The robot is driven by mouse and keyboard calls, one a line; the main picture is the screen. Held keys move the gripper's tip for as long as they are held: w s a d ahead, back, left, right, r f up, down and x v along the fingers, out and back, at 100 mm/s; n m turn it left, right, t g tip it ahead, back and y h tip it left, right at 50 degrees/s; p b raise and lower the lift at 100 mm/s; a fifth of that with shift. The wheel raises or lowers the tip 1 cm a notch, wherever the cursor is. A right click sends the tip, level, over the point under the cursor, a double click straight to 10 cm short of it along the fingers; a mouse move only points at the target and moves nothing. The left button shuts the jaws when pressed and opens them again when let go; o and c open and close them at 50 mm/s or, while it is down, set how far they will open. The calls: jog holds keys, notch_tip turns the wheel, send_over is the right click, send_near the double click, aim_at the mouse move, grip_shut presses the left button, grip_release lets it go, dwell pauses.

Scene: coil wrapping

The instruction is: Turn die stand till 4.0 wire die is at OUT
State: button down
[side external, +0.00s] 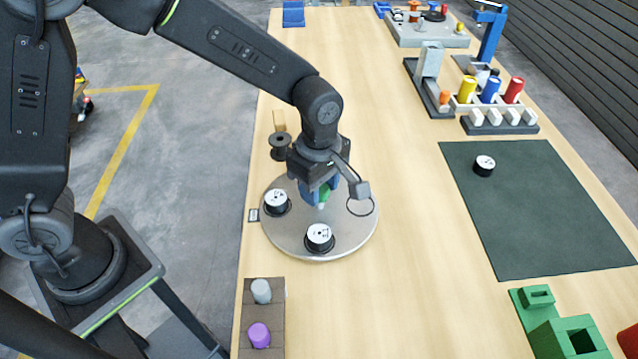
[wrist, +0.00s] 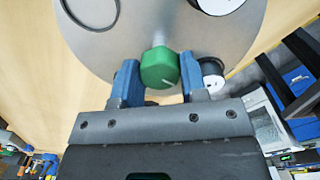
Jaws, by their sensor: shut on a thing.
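The die stand (side external: 345,243) is a round grey turntable with a green knob (wrist: 160,68) at its middle. My gripper (side external: 320,192) has blue fingers on either side of the knob and is shut on it; the wrist view also shows my gripper (wrist: 160,84) around the knob. One black die with a white top (side external: 276,202) sits at the stand's left, and another die (side external: 320,238) sits at its front. An empty black ring (side external: 361,214) lies at its right. A small marked plate (side external: 253,215) is beside the stand's left edge. The die markings are too small to read.
Another black die (side external: 484,165) lies on the dark green mat (side external: 540,205). A black spool (side external: 279,147) stands behind the stand. A brown block with grey and purple pegs (side external: 260,309) is at the front left.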

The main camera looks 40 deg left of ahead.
dwell(0.3)
jog(key=c, duration=0.7)
grip_release()
jog(key=shift+o, duration=0.2)
notch_tip(320, 180, up, 14)
jog(key=s+a+r+m+t, duration=0.2)
jog(key=s+a+m+t, duration=0.3)
jog(key=s+a+m, duration=0.9)
jog(key=s+m, duration=0.2)
jog(key=m, duration=0.1)
jog(key=shift+a+r+t, duration=0.25)
jog(key=shift+a+t, duration=0.05)
jog(key=shift+a, duration=0.05)
